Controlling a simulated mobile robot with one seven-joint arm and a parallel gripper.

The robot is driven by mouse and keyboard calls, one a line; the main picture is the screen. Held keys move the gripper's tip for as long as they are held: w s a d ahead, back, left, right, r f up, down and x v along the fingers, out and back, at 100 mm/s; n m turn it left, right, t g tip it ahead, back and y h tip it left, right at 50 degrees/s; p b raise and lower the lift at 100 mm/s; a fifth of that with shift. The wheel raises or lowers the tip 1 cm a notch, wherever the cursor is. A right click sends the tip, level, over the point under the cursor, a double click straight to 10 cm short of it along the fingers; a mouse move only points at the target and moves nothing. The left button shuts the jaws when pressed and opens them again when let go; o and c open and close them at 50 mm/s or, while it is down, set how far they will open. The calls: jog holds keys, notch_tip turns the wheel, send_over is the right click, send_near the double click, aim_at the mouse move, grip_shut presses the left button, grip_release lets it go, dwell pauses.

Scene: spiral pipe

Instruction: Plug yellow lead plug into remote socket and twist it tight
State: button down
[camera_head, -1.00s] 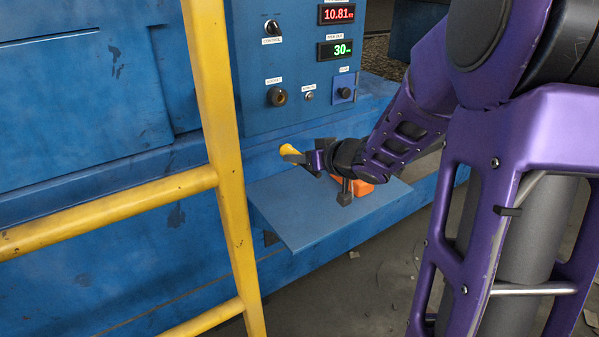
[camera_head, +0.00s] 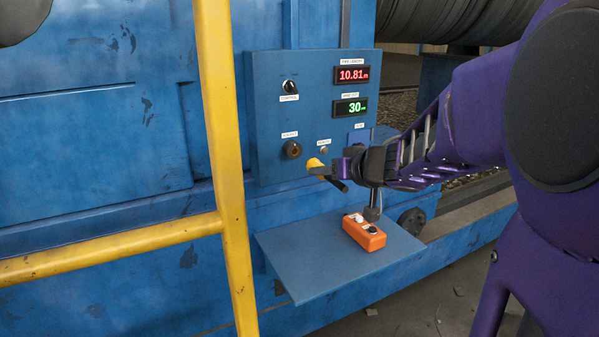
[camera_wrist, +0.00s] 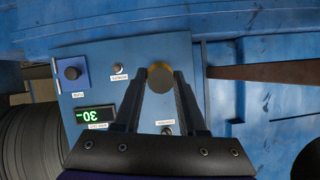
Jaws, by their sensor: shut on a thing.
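My gripper (camera_head: 325,169) is shut on the yellow lead plug (camera_head: 315,163), just in front of the lower part of the blue control panel (camera_head: 270,117). In the wrist view the plug (camera_wrist: 160,76) shows its dark round end between the two fingertips (camera_wrist: 160,85). A dark round socket (camera_head: 291,149) sits under a label at the panel's lower left. The plug is below and to the right of it in the head view and appears apart from it. The plug's face hides part of the panel in the wrist view. The label lettering is too small to read surely.
An orange remote box (camera_head: 364,236) lies on the blue shelf (camera_head: 310,265) below the panel. A yellow rail post (camera_head: 226,150) stands to the left. A control knob (camera_head: 289,87), a small button (camera_head: 323,150) and two displays (camera_head: 351,75) are on the panel.

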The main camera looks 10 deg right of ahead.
aim_at(319, 162)
jog(key=shift+r+p, duration=0.2)
jog(key=shift+p, duration=0.35)
jog(key=w, duration=0.1)
jog(key=w+a, duration=0.1)
jog(key=w, duration=0.1)
jog(key=shift+w+f, duration=0.1)
jog(key=shift+f, duration=0.1)
jog(key=shift+w+a, duration=0.2)
jog(key=shift+w, duration=0.4)
jog(key=shift+w+a, duration=0.2)
jog(key=shift+w, duration=0.4)
jog(key=shift+w+a, duration=0.3)
jog(key=shift+w, duration=0.55)
jog(key=shift+w+a, duration=0.25)
jog(key=shift+w, duration=0.55)
jog(key=m+y, duration=0.2)
jog(key=m, duration=0.1)
jog(key=f+m+y, duration=0.1)
jog(key=m+y, duration=0.1)
jog(key=m, duration=0.1)
jog(key=m+y, duration=0.2)
jog(key=m, duration=0.1)
jog(key=shift+d+f+m, duration=0.15)
jog(key=shift+d+m, duration=0.25)
jog(key=shift+c, duration=2)
grip_release()
jog(key=shift+a+y, duration=0.15)
jog(key=shift+y, duration=0.15)
